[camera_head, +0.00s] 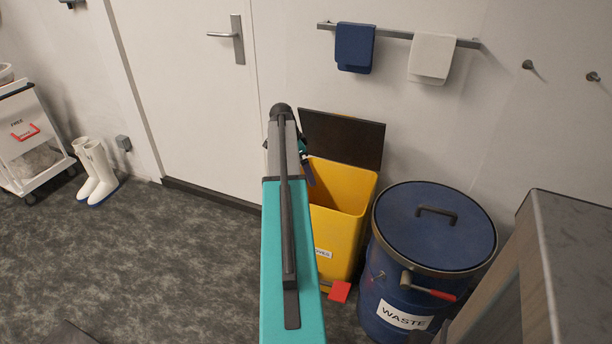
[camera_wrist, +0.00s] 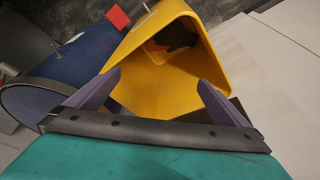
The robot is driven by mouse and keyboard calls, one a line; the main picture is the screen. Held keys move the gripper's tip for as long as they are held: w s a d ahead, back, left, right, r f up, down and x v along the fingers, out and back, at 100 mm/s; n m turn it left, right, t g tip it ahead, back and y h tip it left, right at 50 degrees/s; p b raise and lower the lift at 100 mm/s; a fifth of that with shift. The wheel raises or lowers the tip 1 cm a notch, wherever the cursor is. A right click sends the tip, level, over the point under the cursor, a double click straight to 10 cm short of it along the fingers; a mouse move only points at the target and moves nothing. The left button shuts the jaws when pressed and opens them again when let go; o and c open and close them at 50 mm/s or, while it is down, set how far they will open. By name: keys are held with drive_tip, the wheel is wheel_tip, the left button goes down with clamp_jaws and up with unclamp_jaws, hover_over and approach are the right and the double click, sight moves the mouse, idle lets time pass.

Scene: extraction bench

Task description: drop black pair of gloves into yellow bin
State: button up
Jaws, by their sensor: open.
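The yellow bin (camera_head: 342,190) stands by the wall with its dark lid (camera_head: 342,137) raised against the wall. The wrist view looks down into the yellow bin (camera_wrist: 145,85). A black, soft-looking item (camera_wrist: 178,38), apparently the black gloves, lies deep inside it; its exact shape is unclear. My gripper (camera_wrist: 158,77) is open and empty above the bin's mouth, its two purple fingers spread apart. In the head view my arm hides most of the gripper and the bin's left side.
A blue waste drum (camera_head: 434,225) with a closed lid stands right of the bin. A red pedal (camera_head: 340,291) is at the bin's foot. A grey cabinet (camera_head: 560,270) is at the right. White boots (camera_head: 95,172) and a cart (camera_head: 28,140) stand left; the floor between is clear.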

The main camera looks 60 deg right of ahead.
drive_tip(key=v, duration=0.9)
drive_tip(key=shift+f, duration=0.1)
